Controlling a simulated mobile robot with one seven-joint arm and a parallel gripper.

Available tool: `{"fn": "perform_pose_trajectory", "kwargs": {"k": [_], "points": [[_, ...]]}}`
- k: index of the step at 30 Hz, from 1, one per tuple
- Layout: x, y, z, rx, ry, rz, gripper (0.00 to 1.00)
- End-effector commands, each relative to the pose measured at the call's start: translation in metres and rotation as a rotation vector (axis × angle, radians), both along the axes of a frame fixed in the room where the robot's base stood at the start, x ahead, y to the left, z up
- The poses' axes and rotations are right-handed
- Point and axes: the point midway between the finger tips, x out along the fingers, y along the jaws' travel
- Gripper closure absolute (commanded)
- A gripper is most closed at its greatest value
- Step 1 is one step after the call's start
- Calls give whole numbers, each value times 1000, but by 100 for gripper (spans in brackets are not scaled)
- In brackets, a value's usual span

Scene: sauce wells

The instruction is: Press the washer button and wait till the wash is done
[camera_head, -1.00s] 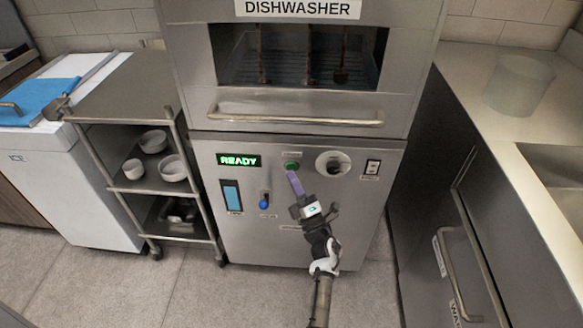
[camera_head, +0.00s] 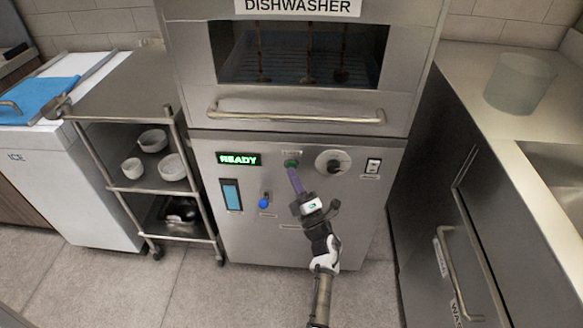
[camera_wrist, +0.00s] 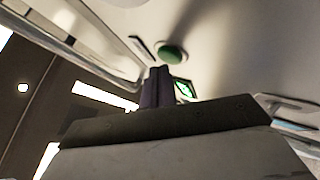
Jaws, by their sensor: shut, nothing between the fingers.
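The dishwasher (camera_head: 240,185) stands in the middle of the head view, its door shut and its display (camera_head: 238,159) reading READY in green. The green washer button (camera_head: 291,164) sits on its front panel, right of the display. My gripper (camera_head: 292,172) is shut and empty, its purple fingertips just below the button. In the wrist view the round green button (camera_wrist: 171,54) shows above the dark fingertips (camera_wrist: 157,72), with a small gap in the picture. I cannot tell for certain whether the tips touch it.
A dial (camera_head: 332,162) and a switch (camera_head: 372,166) are right of the button; a blue-knobbed lever (camera_head: 264,203) is below left. A door handle bar (camera_head: 297,115) runs above the panel. A cart (camera_head: 150,187) with bowls stands left, a counter (camera_head: 490,110) right.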

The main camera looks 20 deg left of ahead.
Motion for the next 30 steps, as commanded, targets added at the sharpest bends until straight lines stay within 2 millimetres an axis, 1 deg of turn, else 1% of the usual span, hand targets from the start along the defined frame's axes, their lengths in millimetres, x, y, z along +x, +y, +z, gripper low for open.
{"fn": "perform_pose_trajectory", "kwargs": {"k": [30], "points": [[8,2,0,-1,-1,-1,100]]}}
